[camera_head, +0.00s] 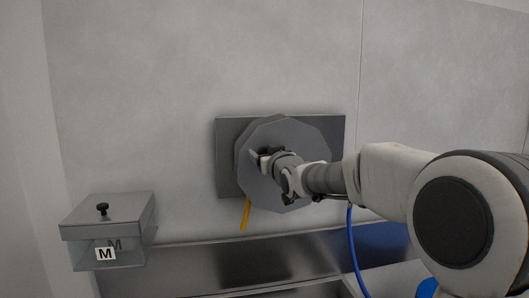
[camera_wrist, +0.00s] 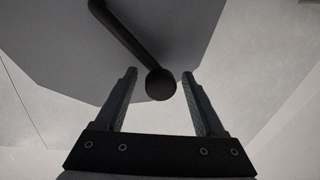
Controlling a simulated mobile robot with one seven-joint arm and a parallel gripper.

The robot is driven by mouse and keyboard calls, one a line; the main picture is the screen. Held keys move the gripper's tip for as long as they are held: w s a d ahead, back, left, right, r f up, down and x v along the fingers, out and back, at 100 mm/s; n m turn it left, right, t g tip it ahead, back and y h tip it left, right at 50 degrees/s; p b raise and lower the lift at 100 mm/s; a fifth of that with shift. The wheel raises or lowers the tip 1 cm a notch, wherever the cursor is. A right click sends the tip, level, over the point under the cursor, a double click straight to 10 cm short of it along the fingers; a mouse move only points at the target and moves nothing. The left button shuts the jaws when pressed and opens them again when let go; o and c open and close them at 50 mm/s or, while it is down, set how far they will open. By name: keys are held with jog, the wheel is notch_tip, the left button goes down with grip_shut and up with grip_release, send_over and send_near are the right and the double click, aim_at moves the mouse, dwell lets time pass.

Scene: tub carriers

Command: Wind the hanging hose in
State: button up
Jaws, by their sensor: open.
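The reel (camera_head: 285,135) is a grey many-sided disc on a dark wall plate (camera_head: 228,140). Its black crank arm (camera_wrist: 122,30) ends in a round knob (camera_wrist: 160,86), seen in the wrist view. My gripper (camera_head: 260,158) is in front of the disc; in the wrist view its open fingers (camera_wrist: 160,76) stand either side of the knob, with gaps showing. A blue hose (camera_head: 353,243) hangs right of the reel; its upper end is hidden behind my arm. A yellow strip (camera_head: 246,214) hangs below the disc; I cannot tell its join.
A clear box with a grey lid (camera_head: 107,216), a black knob and an "M" label is at lower left. A metal trough or counter (camera_head: 190,258) runs below the reel. A blue object (camera_head: 428,288) shows partly at the bottom right. The wall above is bare.

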grip_shut()
dwell(1.4)
